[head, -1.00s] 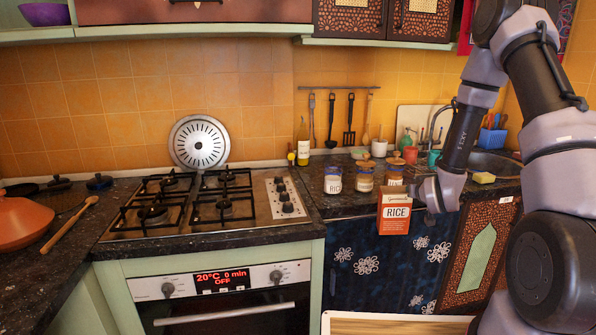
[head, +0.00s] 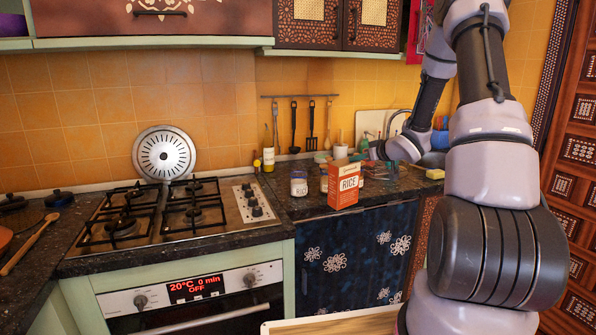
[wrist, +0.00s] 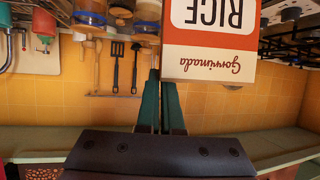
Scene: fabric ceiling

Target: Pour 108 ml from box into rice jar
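In the head view the fingertips are hidden behind the box. The rice jar (head: 298,185), glass with a white label and dark rim, stands on the counter left of the box. Its contents cannot be made out.
Another jar (head: 324,183) stands close right of the rice jar, partly hidden by the box. The gas hob (head: 170,215) is to the left. Bare counter (head: 300,208) lies before the rice jar.

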